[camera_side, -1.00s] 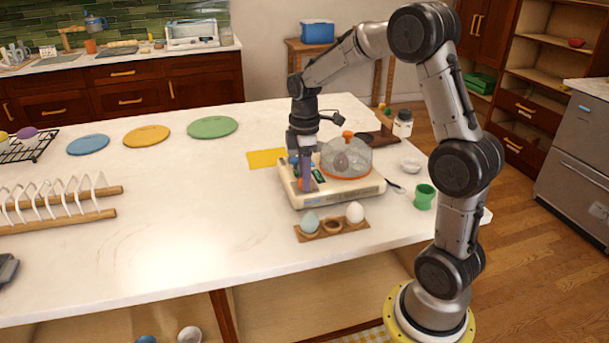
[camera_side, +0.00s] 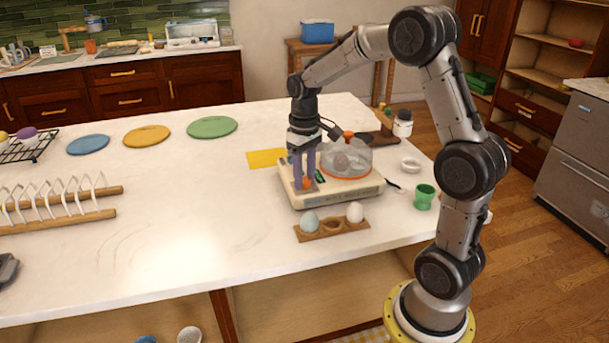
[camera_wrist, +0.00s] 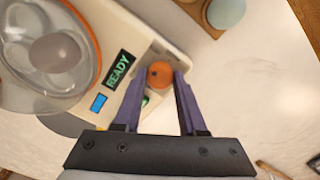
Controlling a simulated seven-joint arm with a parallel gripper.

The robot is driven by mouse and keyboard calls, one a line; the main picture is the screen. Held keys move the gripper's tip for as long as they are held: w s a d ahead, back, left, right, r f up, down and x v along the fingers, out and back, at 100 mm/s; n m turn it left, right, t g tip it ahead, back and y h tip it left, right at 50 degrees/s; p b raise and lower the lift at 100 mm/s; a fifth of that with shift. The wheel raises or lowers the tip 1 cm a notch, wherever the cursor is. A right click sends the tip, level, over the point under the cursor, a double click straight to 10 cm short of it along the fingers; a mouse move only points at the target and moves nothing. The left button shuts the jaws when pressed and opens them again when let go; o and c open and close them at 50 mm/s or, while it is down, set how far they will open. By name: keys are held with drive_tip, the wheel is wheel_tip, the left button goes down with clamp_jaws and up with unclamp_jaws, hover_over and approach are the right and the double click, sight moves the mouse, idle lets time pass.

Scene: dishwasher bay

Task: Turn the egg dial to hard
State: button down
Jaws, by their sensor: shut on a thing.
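The egg cooker (camera_side: 345,200) is a cream box with a clear dome (camera_side: 362,160) over an egg. Its orange dial (camera_wrist: 159,74) sits on the cooker's top face, with a small dark mark on it. My gripper (camera_wrist: 161,77) has its purple fingers on both sides of the dial, shut on it. In the side view my gripper (camera_side: 305,185) points straight down at the cooker's left end. The wrist view shows a display (camera_wrist: 119,69) reading READY and a blue panel (camera_wrist: 99,102). The dial's setting marks are hidden or too small to read.
A wooden egg holder (camera_side: 332,230) with two eggs stands in front of the cooker. A green cup (camera_side: 424,197) and a small white bowl (camera_side: 411,165) are to its right. A yellow cloth (camera_side: 266,158) lies behind left.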

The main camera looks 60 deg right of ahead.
sight(304, 179)
drive_tip(key=m, duration=0.4)
drive_tip(key=shift+r+m, duration=0.1)
drive_tip(key=shift+m, duration=0.3)
drive_tip(key=m, duration=0.3)
drive_tip(key=shift+m, duration=0.3)
drive_tip(key=m, duration=0.7)
drive_tip(key=shift+c, duration=2.3)
unclamp_jaws()
wheel_tip(304, 179, up, 14)
